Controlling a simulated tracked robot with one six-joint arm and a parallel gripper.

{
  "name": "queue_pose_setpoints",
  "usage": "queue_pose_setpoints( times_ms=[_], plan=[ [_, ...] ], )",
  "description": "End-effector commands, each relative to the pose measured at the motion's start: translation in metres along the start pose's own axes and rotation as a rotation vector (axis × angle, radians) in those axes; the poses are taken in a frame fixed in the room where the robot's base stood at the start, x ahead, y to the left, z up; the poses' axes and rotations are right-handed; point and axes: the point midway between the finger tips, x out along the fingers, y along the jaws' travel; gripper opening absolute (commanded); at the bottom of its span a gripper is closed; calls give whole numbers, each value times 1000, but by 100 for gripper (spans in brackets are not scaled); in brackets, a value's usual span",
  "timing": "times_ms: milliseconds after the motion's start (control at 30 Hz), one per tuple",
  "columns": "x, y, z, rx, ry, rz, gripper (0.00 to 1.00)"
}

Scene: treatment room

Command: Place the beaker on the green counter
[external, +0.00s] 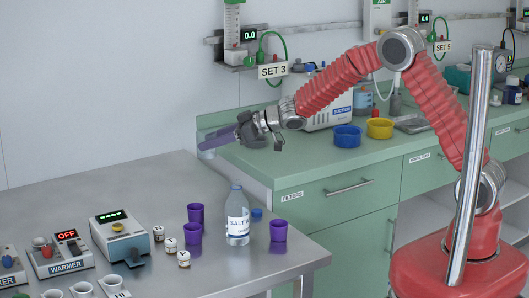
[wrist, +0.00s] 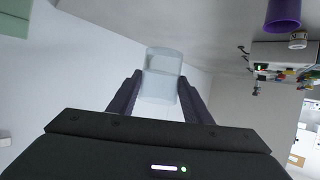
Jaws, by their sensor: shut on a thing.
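The beaker (wrist: 163,75) is clear and pale, and sits between my two dark fingers in the wrist view. My gripper (wrist: 160,100) is shut on it. In the external view my gripper (external: 222,138) points left, raised in front of the wall near the left end of the green counter. I cannot make out the beaker in that view. The green counter (external: 300,165) runs along the wall to the right, with a bare stretch at its near left. A green patch, likely the counter (wrist: 15,22), shows at the top left of the wrist view.
A steel table (external: 110,195) holds a salt bottle (external: 237,225), purple cups (external: 278,230) and several devices, including a warmer (external: 60,260). On the counter are a blue bowl (external: 347,136), a yellow bowl (external: 380,128) and a white machine (external: 330,105).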

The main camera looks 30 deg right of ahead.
Motion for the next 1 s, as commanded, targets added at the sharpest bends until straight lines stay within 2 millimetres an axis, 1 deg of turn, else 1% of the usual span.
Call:
queue_pose_setpoints(
  times_ms=[33,167,300,367,400,500,600,800,900,1000],
  plan=[
    [-9,14,-6,7,3,19,21],
    [-36,48,-13,24,2,62,21],
    [-74,84,-14,44,0,108,21],
    [-91,97,-12,53,-1,127,21],
    [-103,105,-11,58,-2,138,21],
    [-130,121,-7,69,-2,164,21],
    [-154,131,-1,77,-4,183,21],
    [-187,137,13,87,-5,201,21],
    [-197,134,20,88,-4,202,21],
    [-201,128,27,84,-5,194,21]
  ],
)
